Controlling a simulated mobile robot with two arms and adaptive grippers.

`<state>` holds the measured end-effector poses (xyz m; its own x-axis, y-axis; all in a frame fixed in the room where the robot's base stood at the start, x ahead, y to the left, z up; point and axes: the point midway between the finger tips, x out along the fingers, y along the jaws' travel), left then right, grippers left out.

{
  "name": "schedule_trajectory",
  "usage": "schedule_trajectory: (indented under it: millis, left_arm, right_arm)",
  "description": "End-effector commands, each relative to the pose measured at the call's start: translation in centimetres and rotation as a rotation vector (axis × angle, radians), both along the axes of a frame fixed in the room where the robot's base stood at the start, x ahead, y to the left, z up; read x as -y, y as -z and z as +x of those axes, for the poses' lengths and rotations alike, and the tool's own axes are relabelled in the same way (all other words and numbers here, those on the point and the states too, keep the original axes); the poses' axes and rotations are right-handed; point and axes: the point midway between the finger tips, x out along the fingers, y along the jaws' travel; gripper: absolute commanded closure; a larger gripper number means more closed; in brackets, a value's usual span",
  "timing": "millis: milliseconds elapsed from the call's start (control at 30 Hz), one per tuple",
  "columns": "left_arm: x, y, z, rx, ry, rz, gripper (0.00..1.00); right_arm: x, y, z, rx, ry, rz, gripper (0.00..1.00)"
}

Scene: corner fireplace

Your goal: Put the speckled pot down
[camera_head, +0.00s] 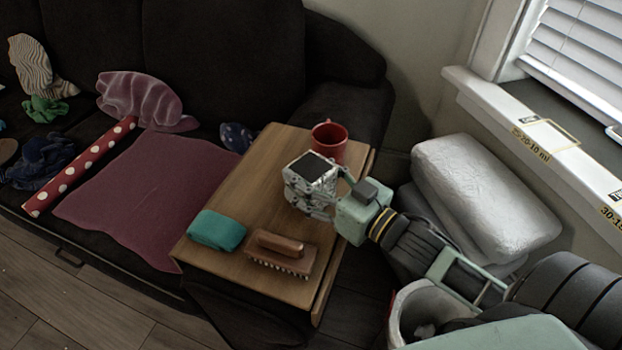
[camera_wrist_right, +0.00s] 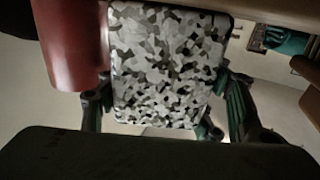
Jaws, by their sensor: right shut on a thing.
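The speckled pot (camera_head: 297,187) is a black, white and grey square pot with a dark top. My right gripper (camera_head: 330,193) is shut on it, its fingers on the pot's sides, over the wooden board (camera_head: 240,200). In the right wrist view the pot (camera_wrist_right: 168,65) fills the middle, between the green fingers of the right gripper (camera_wrist_right: 165,112). The pot looks upright; I cannot tell whether its base touches the board. My left gripper is not in view.
A red mug (camera_head: 329,141) stands right behind the pot. A teal cloth (camera_head: 216,231) and a wooden brush (camera_head: 281,256) lie on the board's front part. Bare wood shows left of the pot. A dark sofa (camera_head: 220,60) holds cloths and a dotted roll (camera_head: 80,166).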

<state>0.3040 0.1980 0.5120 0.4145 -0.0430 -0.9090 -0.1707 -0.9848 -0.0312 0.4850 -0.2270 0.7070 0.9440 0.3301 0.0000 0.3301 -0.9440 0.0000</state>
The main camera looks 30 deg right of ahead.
Motion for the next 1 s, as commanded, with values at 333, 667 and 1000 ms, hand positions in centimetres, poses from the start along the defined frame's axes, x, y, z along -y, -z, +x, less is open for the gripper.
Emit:
schedule_trajectory:
  millis: [333, 667, 1000]
  left_arm:
    - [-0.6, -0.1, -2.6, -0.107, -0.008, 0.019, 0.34]
    - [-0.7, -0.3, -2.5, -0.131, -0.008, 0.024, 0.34]
    - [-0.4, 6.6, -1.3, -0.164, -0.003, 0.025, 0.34]
  right_arm:
    - [0.0, -2.2, 0.0, 0.005, -0.001, -0.002, 0.82]
    - [2.9, -6.4, -2.4, -0.004, 0.0, -0.004, 0.82]
    - [6.9, -9.6, -5.7, -0.003, 0.0, -0.001, 0.82]
